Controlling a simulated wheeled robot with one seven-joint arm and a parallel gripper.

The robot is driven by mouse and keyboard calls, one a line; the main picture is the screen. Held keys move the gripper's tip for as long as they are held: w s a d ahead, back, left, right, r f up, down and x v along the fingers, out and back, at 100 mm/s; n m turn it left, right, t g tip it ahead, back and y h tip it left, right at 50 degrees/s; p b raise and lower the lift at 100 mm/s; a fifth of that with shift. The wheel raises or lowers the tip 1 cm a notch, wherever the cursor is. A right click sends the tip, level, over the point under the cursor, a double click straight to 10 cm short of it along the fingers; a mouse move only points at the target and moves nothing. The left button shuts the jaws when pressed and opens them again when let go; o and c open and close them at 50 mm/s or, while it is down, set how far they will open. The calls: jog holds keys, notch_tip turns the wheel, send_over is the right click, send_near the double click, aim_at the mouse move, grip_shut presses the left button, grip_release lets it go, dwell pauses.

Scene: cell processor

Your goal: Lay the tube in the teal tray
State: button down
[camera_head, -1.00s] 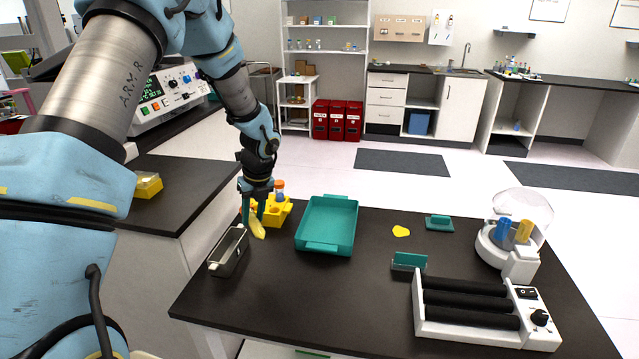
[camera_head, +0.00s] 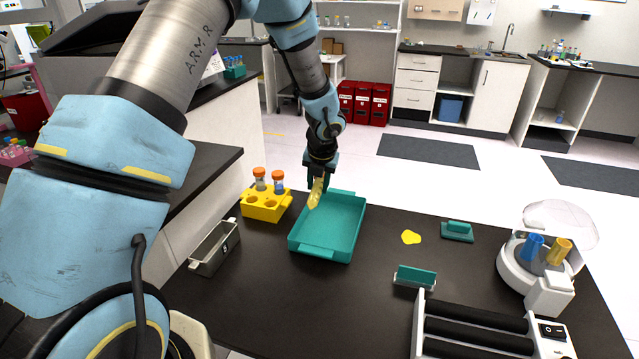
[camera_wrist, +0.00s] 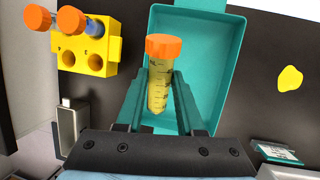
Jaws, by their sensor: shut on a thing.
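A tube with an orange cap and yellowish contents (camera_wrist: 161,78) is held between the two teal fingers of my gripper (camera_wrist: 160,100). In the head view the tube (camera_head: 315,194) hangs tilted from my gripper (camera_head: 318,182), over the back left part of the teal tray. The teal tray (camera_head: 297,240) lies on the dark bench and looks empty. In the wrist view the tray (camera_wrist: 232,60) is behind and below the tube. I cannot tell the exact height of the tube above the tray floor.
A yellow rack (camera_head: 262,214) with two orange-capped tubes stands left of the tray. A grey metal container (camera_head: 214,250) sits at the front left. A yellow patch (camera_head: 411,237), a centrifuge (camera_head: 535,270) and a roller device (camera_head: 480,345) are to the right.

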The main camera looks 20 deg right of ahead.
aim_at(319, 193)
notch_tip(319, 193, down, 5)
jog(key=b, duration=0.4)
jog(key=shift+f+b, duration=0.6)
jog(key=shift+f, duration=0.3)
jog(key=shift+c, duration=2.2)
grip_release()
jog(key=v, duration=1.1)
jog(key=shift+b, duration=0.35)
jog(key=shift+w, duration=0.1)
